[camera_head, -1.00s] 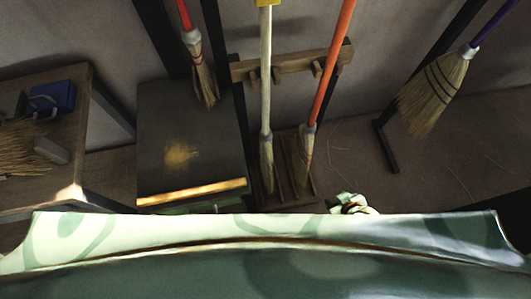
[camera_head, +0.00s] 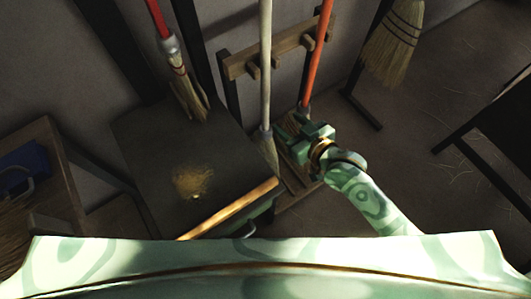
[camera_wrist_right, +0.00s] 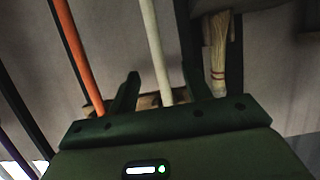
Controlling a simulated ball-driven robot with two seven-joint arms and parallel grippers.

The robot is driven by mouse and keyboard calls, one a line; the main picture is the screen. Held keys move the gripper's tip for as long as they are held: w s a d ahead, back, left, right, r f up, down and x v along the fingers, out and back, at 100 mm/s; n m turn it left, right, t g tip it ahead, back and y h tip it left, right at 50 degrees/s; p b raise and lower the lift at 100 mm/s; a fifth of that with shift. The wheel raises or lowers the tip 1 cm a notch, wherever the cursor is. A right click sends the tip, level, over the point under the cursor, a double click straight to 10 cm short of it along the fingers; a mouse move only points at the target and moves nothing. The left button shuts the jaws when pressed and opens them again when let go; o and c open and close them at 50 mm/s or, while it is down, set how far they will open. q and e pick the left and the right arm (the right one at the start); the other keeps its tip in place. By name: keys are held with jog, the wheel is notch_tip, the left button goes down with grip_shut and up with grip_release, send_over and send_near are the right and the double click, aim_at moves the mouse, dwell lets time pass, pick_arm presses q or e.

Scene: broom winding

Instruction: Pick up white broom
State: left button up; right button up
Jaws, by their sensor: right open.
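The white broom stands upright in a wooden rack, its pale handle (camera_head: 265,70) leaning against the crossbar and its bristles (camera_head: 267,150) at the rack's base. My right gripper (camera_head: 284,127) is open beside the lower part of this broom, just to its right in the head view. In the right wrist view the white handle (camera_wrist_right: 156,50) runs between the two open fingers (camera_wrist_right: 160,88), with no visible grip on it. An orange-handled broom (camera_head: 318,50) stands right of the white one; my gripper partly hides its lower end. My left gripper is out of view.
A dark cabinet (camera_head: 150,150) with a wooden front edge stands left of the rack, with a red-handled broom (camera_head: 185,85) above it. Another broom (camera_head: 392,45) hangs at the upper right. A dark table (camera_head: 495,135) is at the right edge.

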aim_at(268, 106)
jog(key=b+x, duration=0.1)
jog(key=x, duration=0.1)
jog(key=b+x, duration=0.1)
jog(key=x, duration=0.2)
jog(key=b+x, duration=0.1)
jog(key=x, duration=0.2)
jog(key=shift+s+d+f, duration=0.1)
jog(key=shift+d+f, duration=0.05)
jog(key=shift+f, duration=0.1)
jog(key=shift+w, duration=0.3)
jog(key=b+x, duration=0.1)
jog(key=x, duration=0.1)
jog(key=b+x, duration=0.2)
jog(key=shift+w+f, duration=0.3)
jog(key=shift+f, duration=0.15)
jog(key=shift+w+b, duration=0.3)
jog(key=shift+b, duration=0.05)
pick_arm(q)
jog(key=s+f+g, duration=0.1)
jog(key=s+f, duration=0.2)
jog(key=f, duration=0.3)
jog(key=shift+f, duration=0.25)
pick_arm(e)
jog(key=shift+r, duration=0.2)
jog(key=shift+c, duration=0.3)
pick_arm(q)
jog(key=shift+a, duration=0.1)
pick_arm(e)
grip_shut()
jog(key=shift+f, duration=0.1)
